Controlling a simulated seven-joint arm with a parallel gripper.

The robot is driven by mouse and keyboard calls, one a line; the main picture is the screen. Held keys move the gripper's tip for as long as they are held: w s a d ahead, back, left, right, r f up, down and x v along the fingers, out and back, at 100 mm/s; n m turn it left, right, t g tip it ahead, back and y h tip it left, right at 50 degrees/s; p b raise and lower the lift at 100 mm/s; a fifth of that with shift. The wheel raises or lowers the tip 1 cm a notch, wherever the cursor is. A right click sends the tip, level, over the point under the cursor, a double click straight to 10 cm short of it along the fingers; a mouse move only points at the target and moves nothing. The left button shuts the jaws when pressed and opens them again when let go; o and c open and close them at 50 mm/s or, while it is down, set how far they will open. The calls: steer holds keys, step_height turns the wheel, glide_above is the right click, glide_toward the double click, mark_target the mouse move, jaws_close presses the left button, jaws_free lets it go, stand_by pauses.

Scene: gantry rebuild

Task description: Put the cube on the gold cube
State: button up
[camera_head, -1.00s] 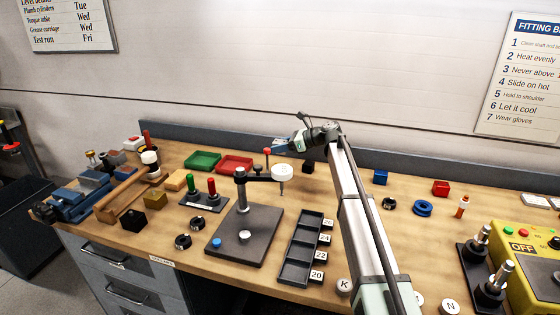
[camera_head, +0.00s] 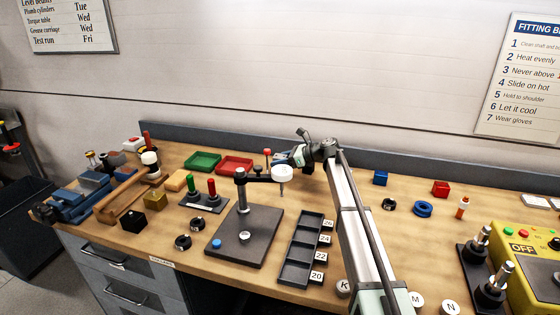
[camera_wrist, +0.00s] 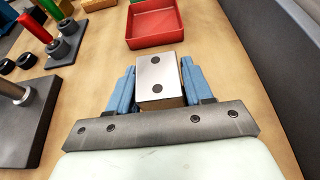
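In the wrist view a cube (camera_wrist: 160,72) with a pale silvery face and two dark dots sits between the blue fingers of my gripper (camera_wrist: 160,85). Its near side looks brownish. The fingers lie close along both its sides; I cannot tell whether they press on it. In the head view my gripper (camera_head: 285,158) is low over the back of the bench, partly behind the drill stand's white head, and this cube is not clearly visible there. The gold cube (camera_head: 155,200) stands on the bench at the left, beside a black cube (camera_head: 132,220), with nothing on top.
The drill stand (camera_head: 243,200) and a base with red and green posts (camera_head: 204,201) stand between my gripper and the gold cube. A red tray (camera_head: 234,164) and green tray (camera_head: 202,160) lie at the back. A dark block (camera_head: 308,168) is near my gripper.

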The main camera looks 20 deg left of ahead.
steer(key=o, duration=0.4)
steer(key=shift+c, duration=0.2)
steer(key=shift+r, duration=0.1)
steer(key=v, duration=1.2)
